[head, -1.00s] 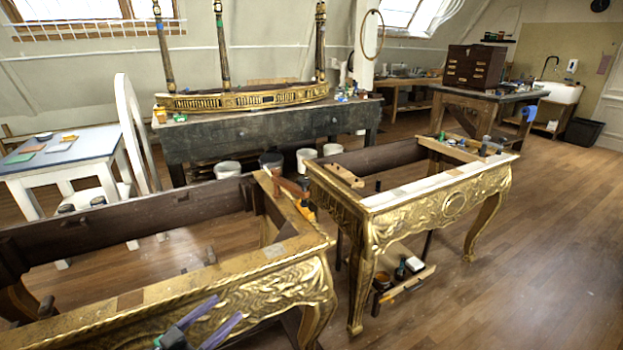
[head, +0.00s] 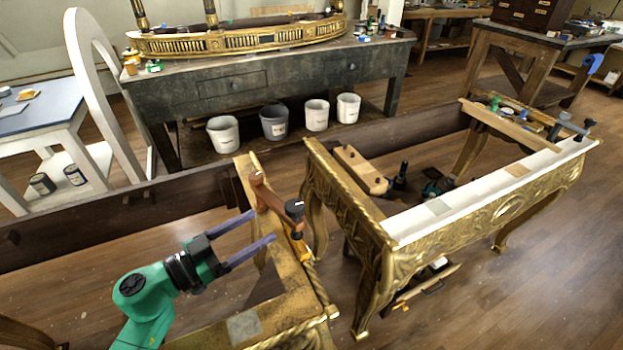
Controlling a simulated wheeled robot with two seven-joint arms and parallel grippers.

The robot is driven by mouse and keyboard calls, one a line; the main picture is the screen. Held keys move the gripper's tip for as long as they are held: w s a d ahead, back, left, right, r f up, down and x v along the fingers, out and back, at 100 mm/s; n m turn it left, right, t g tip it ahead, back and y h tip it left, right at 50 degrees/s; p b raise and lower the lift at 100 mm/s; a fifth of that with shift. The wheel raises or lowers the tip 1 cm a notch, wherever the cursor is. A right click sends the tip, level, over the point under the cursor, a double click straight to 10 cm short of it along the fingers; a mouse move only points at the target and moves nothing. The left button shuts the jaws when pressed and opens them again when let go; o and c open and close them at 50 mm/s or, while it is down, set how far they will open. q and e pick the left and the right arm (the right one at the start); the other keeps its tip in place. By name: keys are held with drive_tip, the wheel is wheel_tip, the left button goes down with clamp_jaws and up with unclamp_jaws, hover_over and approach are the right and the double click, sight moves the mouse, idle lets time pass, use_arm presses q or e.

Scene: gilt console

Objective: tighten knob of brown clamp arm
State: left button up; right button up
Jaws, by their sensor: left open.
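The brown clamp arm (head: 268,198) sits at the corner of the nearer gilt console frame (head: 285,285), with an orange part showing below it. A dark knob (head: 294,209) is at its right end. My left gripper (head: 263,226) has two long purple-blue fingers spread apart with nothing between them. It comes from the lower left, and its fingertips point at the clamp, just left of and below the knob. Whether a fingertip touches the clamp I cannot tell. My right gripper is not in view.
A second gilt console (head: 470,200) stands close on the right, with a wooden block (head: 360,170) and small tools on it. Behind are a dark workbench (head: 270,80) and several buckets (head: 273,122). Open wooden floor lies at the lower right (head: 530,300).

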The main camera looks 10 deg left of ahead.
sight(287, 213)
use_arm(q)
drive_tip(key=shift+h, duration=0.3)
drive_tip(key=d, duration=0.1)
drive_tip(key=w+d+r, duration=0.1)
drive_tip(key=d+p, duration=0.1)
drive_tip(key=shift+w+d+r, duration=0.2)
drive_tip(key=shift+d+r, duration=0.15)
drive_tip(key=x, duration=0.3)
drive_tip(key=f+x, duration=0.1)
drive_tip(key=x, duration=0.1)
drive_tip(key=shift+w+a, duration=0.25)
drive_tip(key=shift+w, duration=0.05)
drive_tip(key=x, duration=0.3)
drive_tip(key=shift+w+d+p, duration=0.1)
drive_tip(key=shift+w+p, duration=0.05)
drive_tip(key=shift+p, duration=0.15)
drive_tip(key=shift+w+d, duration=0.15)
drive_tip(key=shift+d, duration=0.2)
drive_tip(key=shift+w, duration=0.1)
clamp_jaws()
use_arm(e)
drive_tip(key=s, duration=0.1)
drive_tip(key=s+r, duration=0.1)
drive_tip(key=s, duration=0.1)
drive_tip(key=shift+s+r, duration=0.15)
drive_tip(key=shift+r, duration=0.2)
